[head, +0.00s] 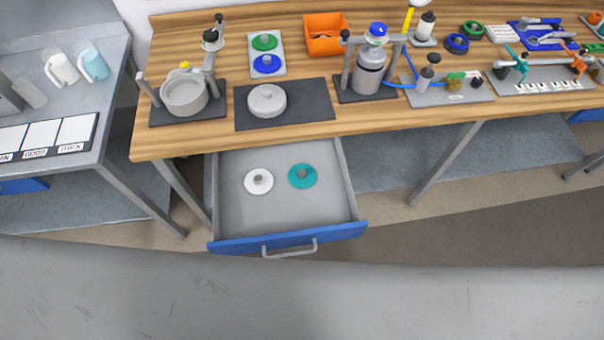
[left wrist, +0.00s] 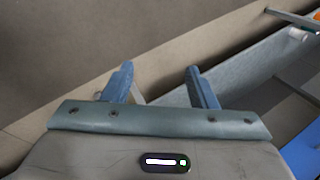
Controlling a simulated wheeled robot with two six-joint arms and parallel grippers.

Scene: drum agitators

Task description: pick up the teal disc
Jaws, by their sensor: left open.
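The teal disc (head: 302,176) lies flat in the open drawer (head: 290,215) under the wooden bench, with a small grey knob at its middle. A white disc (head: 258,181) with a similar knob lies to its left in the same drawer, apart from it. My left gripper (left wrist: 160,85) shows in the left wrist view with its two blue fingers apart and nothing between them. The teal disc does not show in that view. Neither gripper shows in the head view, so their distance from the disc cannot be told there.
The drawer's blue front (head: 288,239) with a grey handle sticks out from the wooden bench (head: 330,132). A pot (head: 184,95) on a stand and a grey lid (head: 267,101) on a dark mat sit above it. A grey table (head: 60,175) stands at the left.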

